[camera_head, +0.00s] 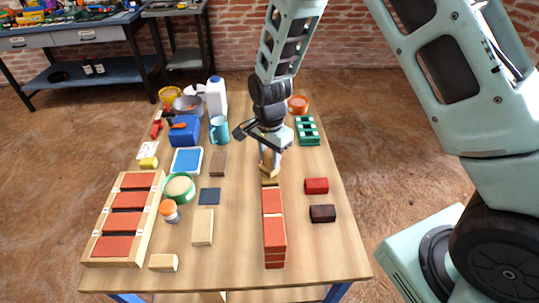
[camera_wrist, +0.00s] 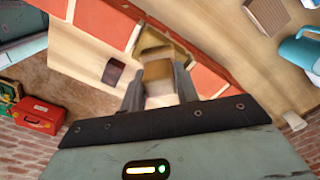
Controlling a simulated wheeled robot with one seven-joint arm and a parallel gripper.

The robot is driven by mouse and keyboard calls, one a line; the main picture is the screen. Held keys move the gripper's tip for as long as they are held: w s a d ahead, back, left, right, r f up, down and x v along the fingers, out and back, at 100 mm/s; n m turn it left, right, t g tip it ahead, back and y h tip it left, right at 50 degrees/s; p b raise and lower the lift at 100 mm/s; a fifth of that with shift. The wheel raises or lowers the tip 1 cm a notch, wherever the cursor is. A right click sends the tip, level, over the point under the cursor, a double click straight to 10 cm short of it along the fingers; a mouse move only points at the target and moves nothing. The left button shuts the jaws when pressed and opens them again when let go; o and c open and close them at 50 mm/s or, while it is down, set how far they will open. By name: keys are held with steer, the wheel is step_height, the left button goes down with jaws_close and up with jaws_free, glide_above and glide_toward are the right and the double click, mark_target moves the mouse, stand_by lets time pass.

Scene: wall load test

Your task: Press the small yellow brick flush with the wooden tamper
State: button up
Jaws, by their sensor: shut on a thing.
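My gripper (camera_head: 268,153) is shut on the wooden tamper (camera_head: 269,171), above the far end of the red brick wall (camera_head: 274,230). In the wrist view the tamper's tan block (camera_wrist: 159,71) sits between the fingers of my gripper (camera_wrist: 160,88). Red bricks (camera_wrist: 108,22) show on both sides of it. A yellowish-tan part shows just beyond the block; I cannot tell whether it is tamper or small yellow brick. Whether the tamper touches the wall is unclear. A separate yellow block (camera_head: 148,162) lies at the table's left.
A wooden crate (camera_head: 95,222) with red bricks stands at the left. A blue mug (camera_head: 219,130), white bottle (camera_head: 216,97) and green rack (camera_head: 307,130) stand farther back. The front right tabletop is clear.

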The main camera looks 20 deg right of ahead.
steer(key=shift+f+b, duration=0.3)
steer(key=shift+f, duration=0.4)
stand_by(1.0)
steer(key=shift+r, duration=0.15)
stand_by(1.2)
step_height(320, 180, up, 7)
steer(key=p, duration=0.6)
